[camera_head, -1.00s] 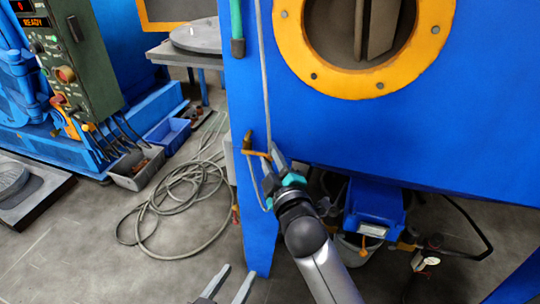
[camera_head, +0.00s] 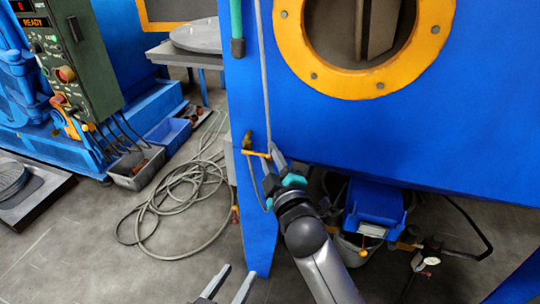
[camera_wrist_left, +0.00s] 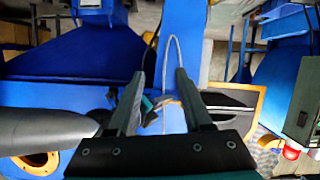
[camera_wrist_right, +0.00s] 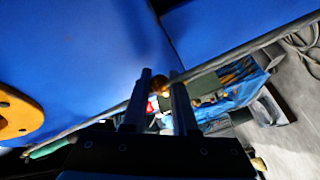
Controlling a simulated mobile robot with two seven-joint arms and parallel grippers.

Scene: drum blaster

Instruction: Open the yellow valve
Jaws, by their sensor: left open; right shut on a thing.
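The yellow valve (camera_head: 257,153) is a small lever with a brass-coloured body at the left edge of the blue cabinet, below the yellow round window frame. My right gripper (camera_head: 270,161) is at the lever's right end, shut on it. In the right wrist view a brass-yellow part of the valve (camera_wrist_right: 160,86) shows between the fingertips; the fingers hide some of it. My left gripper (camera_head: 239,271) is open and empty, low in front of the cabinet leg. Its parted fingers (camera_wrist_left: 160,72) also show in the left wrist view.
A grey hose (camera_head: 265,70) runs down the cabinet edge near the valve. The blue cabinet leg (camera_head: 257,225) stands below it. A coiled cable (camera_head: 165,215) lies on the floor at left. A green control box (camera_head: 85,60) and a grey bin (camera_head: 125,180) are farther left.

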